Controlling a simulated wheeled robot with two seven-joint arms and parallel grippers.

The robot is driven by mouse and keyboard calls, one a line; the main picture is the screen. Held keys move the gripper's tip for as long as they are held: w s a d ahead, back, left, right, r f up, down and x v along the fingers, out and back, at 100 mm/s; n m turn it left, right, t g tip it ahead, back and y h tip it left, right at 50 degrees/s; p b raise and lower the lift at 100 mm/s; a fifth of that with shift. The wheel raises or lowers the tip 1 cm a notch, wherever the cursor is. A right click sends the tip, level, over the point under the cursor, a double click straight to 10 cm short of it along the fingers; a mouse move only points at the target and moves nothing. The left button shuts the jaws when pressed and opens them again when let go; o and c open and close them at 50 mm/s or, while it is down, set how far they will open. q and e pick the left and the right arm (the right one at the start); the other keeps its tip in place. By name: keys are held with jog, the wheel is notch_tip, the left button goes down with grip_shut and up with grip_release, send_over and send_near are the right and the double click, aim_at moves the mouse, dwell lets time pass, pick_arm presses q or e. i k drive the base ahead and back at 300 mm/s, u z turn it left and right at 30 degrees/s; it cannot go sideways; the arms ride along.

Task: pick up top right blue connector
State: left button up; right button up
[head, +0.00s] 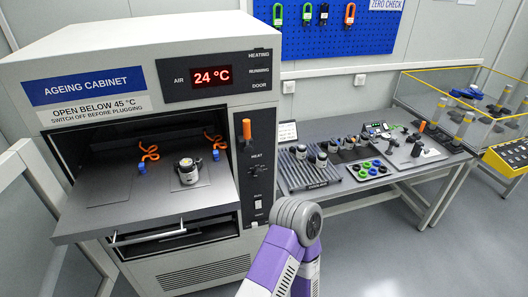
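Two blue connectors hang on orange coiled cables inside the open ageing cabinet (150,62). The right blue connector (216,155) is at the end of the right orange cable (214,140), near the right inner wall. The left blue connector (141,168) is below the left orange cable (149,153). A silver and black actuator (188,172) stands on the shelf, left of and a little below the right connector, apart from it. A purple and grey arm of mine rises at the bottom middle, in front of the cabinet's right side. Neither gripper shows.
The cabinet's shelf (120,207) extends forward, with its left half bare. The display reads 24 °C. To the right, a bench (440,157) bears a rack of actuators (312,182), coloured rings (372,170) and tools.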

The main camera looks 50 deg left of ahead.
aim_at(216, 153)
jog(key=z, duration=0.05)
jog(key=i, duration=1.1)
jog(key=u, duration=1.45)
